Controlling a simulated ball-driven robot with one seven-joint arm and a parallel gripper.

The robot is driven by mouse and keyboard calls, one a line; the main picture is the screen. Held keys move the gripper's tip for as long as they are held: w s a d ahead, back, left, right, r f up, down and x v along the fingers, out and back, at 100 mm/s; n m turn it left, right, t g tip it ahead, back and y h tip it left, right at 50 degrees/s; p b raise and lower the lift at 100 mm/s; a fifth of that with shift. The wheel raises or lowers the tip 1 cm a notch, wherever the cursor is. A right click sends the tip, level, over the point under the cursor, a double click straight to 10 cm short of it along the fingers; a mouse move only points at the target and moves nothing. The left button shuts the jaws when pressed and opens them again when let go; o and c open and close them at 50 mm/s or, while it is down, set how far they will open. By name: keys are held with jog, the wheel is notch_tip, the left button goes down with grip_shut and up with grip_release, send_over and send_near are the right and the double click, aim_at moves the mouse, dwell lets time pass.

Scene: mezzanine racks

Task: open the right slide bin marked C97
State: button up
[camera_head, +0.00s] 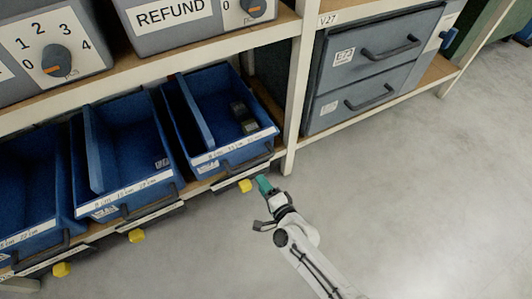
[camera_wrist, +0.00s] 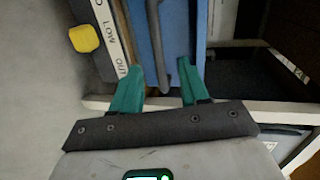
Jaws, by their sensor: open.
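The right blue slide bin (camera_head: 178,112) stands on the lower shelf beside the white post, with a white label strip and a grey bar handle (camera_head: 248,160) on its front. A mark C97 cannot be read. Dark small items lie inside it. My gripper (camera_head: 264,184) has teal fingers, open and empty, just in front of and below the bin's front right corner. In the wrist view, the open fingertips (camera_wrist: 161,72) point at the blue bin front (camera_wrist: 180,30). The grey handle bar (camera_wrist: 156,45) runs between them; contact cannot be told.
Two more blue bins (camera_head: 125,150) stand to the left. Yellow knobs (camera_head: 245,185) stick out below the bins. A white post (camera_head: 297,90) and grey drawers (camera_head: 375,60) are to the right. Grey boxes sit above. The floor (camera_head: 430,190) is clear.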

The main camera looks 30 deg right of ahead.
aim_at(253, 163)
jog(key=shift+m+h, duration=0.4)
jog(key=shift+d+f+b+x, duration=0.2)
jog(key=shift+b+x, duration=0.55)
jog(key=shift+x, duration=1.25)
jog(key=shift+d+r+b+x, duration=0.1)
jog(key=shift+d+b+x, duration=0.45)
jog(key=shift+x, duration=1.45)
jog(key=shift+d+f+b+x, duration=0.15)
jog(key=shift+b+x, duration=0.8)
jog(key=shift+x, duration=1.05)
jog(key=shift+s+a, duration=0.1)
grip_shut()
